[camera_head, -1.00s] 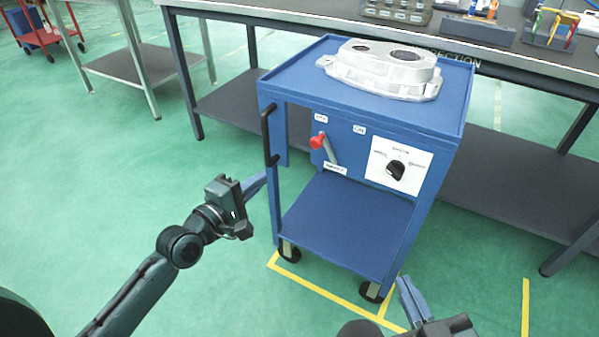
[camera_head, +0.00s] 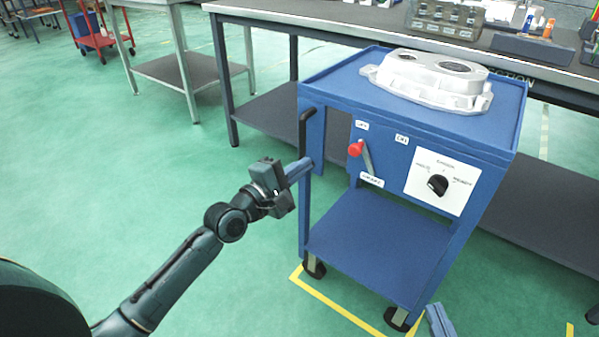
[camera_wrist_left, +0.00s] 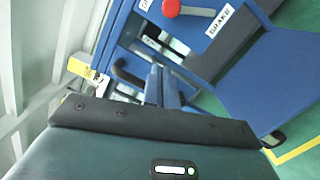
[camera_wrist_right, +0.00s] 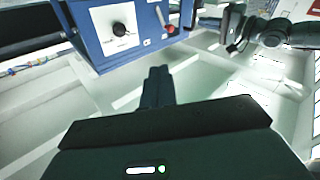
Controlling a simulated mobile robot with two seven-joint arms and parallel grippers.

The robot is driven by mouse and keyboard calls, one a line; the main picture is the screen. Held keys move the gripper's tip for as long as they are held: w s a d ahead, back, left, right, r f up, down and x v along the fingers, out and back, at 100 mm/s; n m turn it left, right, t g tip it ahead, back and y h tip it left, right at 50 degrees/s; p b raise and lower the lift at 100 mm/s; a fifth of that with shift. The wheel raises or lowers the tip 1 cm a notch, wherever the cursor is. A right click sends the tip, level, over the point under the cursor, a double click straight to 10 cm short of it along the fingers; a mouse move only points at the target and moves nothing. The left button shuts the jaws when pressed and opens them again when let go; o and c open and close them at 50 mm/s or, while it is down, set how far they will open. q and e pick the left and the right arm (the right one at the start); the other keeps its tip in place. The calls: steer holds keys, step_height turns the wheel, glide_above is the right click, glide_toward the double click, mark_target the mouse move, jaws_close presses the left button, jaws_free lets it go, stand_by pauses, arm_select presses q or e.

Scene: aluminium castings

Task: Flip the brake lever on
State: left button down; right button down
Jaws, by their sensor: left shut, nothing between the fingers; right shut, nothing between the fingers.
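The brake lever has a red knob (camera_head: 355,149) and a grey shaft on the front panel of the blue cart (camera_head: 400,128). It leans up and left, toward the OFF label; the ON label (camera_head: 401,139) is to its right. The knob shows at the top of the left wrist view (camera_wrist_left: 171,8) and in the right wrist view (camera_wrist_right: 170,29). My left gripper (camera_head: 300,168) is shut and empty, left of the lever and overlapping the cart's black handle in the picture; contact cannot be told. My right gripper (camera_head: 438,318) is shut and empty, low before the cart.
A black rotary switch (camera_head: 438,184) sits on a white plate right of the lever. An aluminium casting (camera_head: 430,80) rests on the cart top. The black vertical handle (camera_head: 304,130) stands at the cart's left edge. A long workbench (camera_head: 245,15) is behind.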

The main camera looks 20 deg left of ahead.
arm_select(q)
steer(key=w+d+r+b, duration=0.1)
steer(key=w+d, duration=0.4)
steer(key=d, duration=0.1)
steer(key=shift+d+r, duration=0.15)
steer(key=shift+r, duration=0.1)
arm_select(e)
steer(key=shift+a+y, duration=0.25)
steer(key=shift+y, duration=0.05)
steer(key=shift+r, duration=0.1)
